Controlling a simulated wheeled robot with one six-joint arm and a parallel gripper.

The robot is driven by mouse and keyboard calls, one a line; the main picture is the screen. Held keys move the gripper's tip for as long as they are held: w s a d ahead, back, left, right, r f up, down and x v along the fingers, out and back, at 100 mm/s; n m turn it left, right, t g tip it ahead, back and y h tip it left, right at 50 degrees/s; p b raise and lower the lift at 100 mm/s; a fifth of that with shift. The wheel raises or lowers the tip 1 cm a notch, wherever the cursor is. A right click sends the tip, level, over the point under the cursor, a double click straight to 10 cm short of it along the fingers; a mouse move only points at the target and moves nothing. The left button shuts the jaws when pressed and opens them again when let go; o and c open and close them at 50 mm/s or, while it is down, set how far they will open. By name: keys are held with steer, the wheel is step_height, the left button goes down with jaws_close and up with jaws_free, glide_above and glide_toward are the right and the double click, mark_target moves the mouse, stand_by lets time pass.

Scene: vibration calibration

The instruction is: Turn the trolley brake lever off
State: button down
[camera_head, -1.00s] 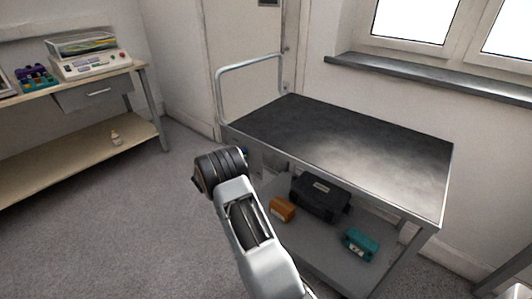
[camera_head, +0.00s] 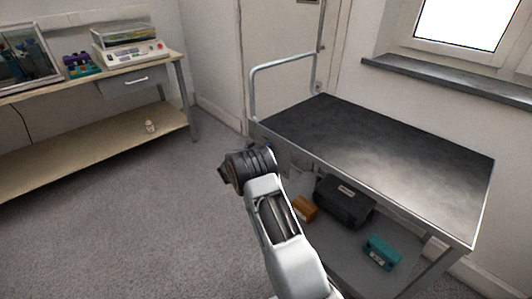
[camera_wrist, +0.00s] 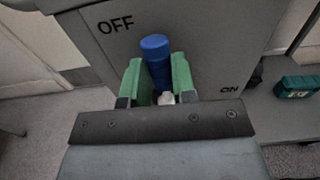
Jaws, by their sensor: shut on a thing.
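The trolley (camera_head: 262,124) stands right of centre in the head view, with a dark top and a pale metal frame. Its brake lever (camera_wrist: 155,48) has a blue rounded end and shows in the wrist view in front of a grey panel (camera_wrist: 205,45). The panel reads OFF at upper left and ON at lower right. The lever's blue end points up, nearer to the OFF mark. My gripper (camera_wrist: 157,70) has its green fingers on either side of the lever and is shut on it. In the head view my arm hides the lever and fingers.
The trolley's lower shelf holds a black case (camera_head: 343,202), an orange box (camera_head: 304,208) and a teal box (camera_head: 381,252). A workbench (camera_head: 90,87) with instruments stands at the left wall. Grey floor (camera_head: 130,220) is clear left of my arm.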

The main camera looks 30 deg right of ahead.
steer(key=c, duration=1.1)
jaws_free()
steer(key=shift+a, duration=0.1)
steer(key=shift+o, duration=0.9)
steer(key=p+v, duration=0.2)
steer(key=v, duration=1.1)
steer(key=shift+a, duration=0.3)
steer(key=shift+f, duration=0.1)
